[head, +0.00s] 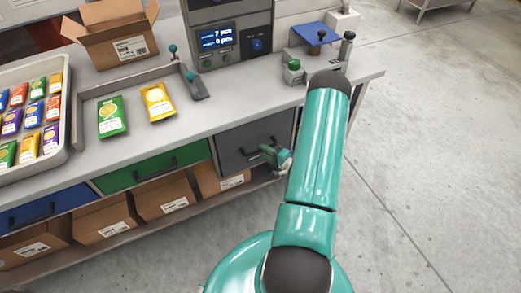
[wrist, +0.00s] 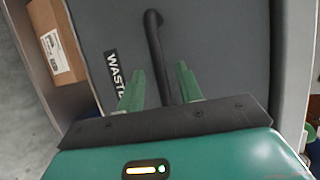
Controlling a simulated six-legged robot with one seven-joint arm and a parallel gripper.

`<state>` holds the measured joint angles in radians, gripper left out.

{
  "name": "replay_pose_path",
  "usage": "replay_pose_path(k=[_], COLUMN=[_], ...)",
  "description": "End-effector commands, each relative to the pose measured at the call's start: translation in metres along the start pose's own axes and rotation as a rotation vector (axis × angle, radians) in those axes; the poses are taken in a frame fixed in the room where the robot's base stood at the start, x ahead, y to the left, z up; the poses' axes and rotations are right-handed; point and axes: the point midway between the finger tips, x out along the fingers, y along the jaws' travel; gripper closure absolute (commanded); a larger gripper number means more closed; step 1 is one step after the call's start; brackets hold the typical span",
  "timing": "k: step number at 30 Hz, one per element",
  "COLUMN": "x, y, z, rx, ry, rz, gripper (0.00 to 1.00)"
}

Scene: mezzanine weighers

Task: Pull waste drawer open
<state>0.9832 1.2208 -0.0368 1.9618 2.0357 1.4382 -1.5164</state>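The waste drawer (head: 235,142) is the dark grey front under the right part of the counter; it looks shut, flush with its neighbours. In the wrist view its grey face (wrist: 215,45) carries a black label reading "WASTE" (wrist: 112,68), partly hidden by a finger. Its dark bar handle (wrist: 153,38) runs down the picture between my gripper's fingers. My gripper (wrist: 159,70) is open, with one green finger on each side of the handle and visible gaps to it. In the head view my gripper (head: 270,152) is at the drawer front and partly hides the handle.
A green drawer (head: 150,170) and a blue drawer (head: 45,208) lie to the left. Cardboard boxes (head: 163,201) stand on the shelf below. The counter holds a packet tray (head: 68,105), loose packets and a weigher (head: 228,35). Open floor (head: 430,150) lies to the right.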

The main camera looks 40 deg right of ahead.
Motion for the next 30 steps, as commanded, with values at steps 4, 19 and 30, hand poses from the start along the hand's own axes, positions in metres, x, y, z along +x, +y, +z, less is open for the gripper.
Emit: replay_pose_path(k=[4, 19, 30], x=[0.022, 0.031, 0.030], y=[0.000, -0.001, -0.001], z=[0.000, -0.001, -0.001], rx=[0.000, 0.000, 0.000], ry=[-0.003, -0.001, -0.001], rz=[0.000, -0.001, 0.000], gripper=[0.64, 0.86, 1.00])
